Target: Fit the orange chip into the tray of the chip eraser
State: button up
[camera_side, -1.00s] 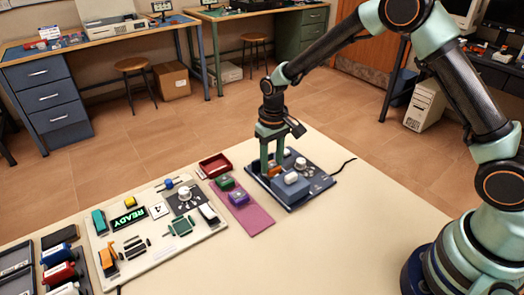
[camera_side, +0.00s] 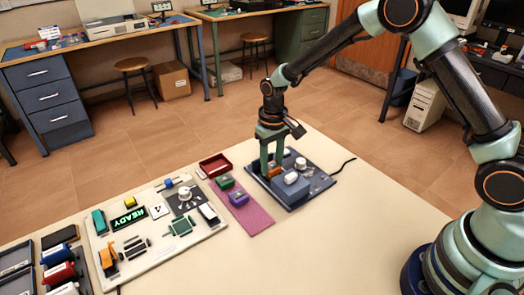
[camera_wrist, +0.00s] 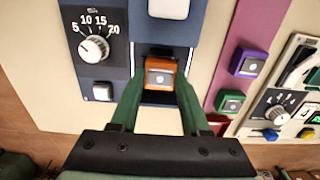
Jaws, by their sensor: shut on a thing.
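My gripper (camera_side: 272,168) points down beside the blue-grey body of the chip eraser (camera_side: 291,186), and the orange chip (camera_side: 275,171) shows between the fingertips. In the wrist view the chip is in front of the dark tray (camera_wrist: 166,52) of the eraser, within its outline. The fingers and chip hide part of the tray. I cannot tell whether the chip touches the tray floor.
The eraser's dial (camera_wrist: 94,48) is beside the tray. A purple mat (camera_side: 250,218) holds a green chip (camera_side: 225,182) and a purple chip (camera_side: 238,198). A red tray (camera_side: 215,165) lies behind it. A white exhibit board (camera_side: 150,260) is at left. The front right tabletop is clear.

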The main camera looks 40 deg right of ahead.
jog(key=shift+f, duration=0.5)
dwell(0.4)
jog(key=o, duration=1.5)
jog(key=shift+r, duration=3.75)
